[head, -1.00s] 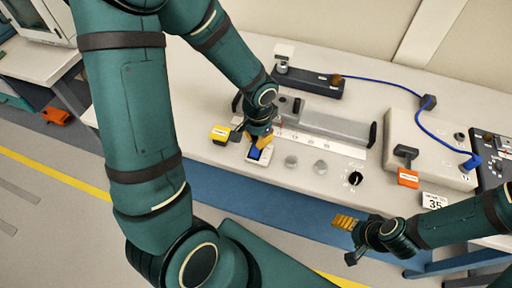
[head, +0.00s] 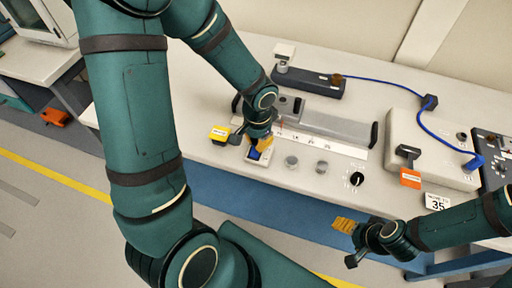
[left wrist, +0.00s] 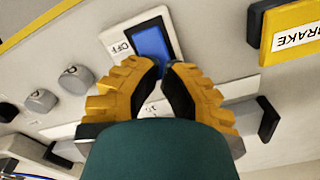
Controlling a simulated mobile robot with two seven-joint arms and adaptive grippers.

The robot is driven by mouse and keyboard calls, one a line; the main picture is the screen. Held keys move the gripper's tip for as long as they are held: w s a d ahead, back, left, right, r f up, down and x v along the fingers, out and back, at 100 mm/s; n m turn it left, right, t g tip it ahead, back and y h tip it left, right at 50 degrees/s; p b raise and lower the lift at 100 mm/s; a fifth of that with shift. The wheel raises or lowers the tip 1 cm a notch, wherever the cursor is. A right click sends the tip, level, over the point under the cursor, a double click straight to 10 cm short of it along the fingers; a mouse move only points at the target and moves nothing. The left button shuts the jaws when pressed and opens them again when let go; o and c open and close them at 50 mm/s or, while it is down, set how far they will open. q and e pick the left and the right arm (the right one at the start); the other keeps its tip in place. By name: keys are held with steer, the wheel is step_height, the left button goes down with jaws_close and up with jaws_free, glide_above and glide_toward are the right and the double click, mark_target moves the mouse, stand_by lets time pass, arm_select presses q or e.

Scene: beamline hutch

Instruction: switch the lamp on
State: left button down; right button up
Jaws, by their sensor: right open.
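The blue rocker switch (left wrist: 152,42) sits in a white plate (left wrist: 113,43) marked OFF on the bench panel. In the head view the switch (head: 255,154) is partly covered by my left gripper (head: 262,145), which is above it. In the left wrist view the yellow fingertips of my left gripper (left wrist: 166,70) are brought together at the near end of the blue rocker, with nothing seen between them. Contact cannot be told. My right gripper (head: 346,241) is open and empty in front of the bench edge. I cannot tell which thing is the lamp.
A yellow BRAKE block (head: 219,134) is left of the switch. Grey knobs (head: 291,162) and a black dial (head: 356,179) are to its right. A long grey bar (head: 330,125) lies behind. A blue cable (head: 425,128) runs to a box at right.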

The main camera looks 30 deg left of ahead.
arm_select(q)
steer(key=shift+f, duration=0.35)
steer(key=shift+r, duration=0.15)
steer(key=shift+r+p, duration=2.6)
steer(key=shift+r, duration=0.85)
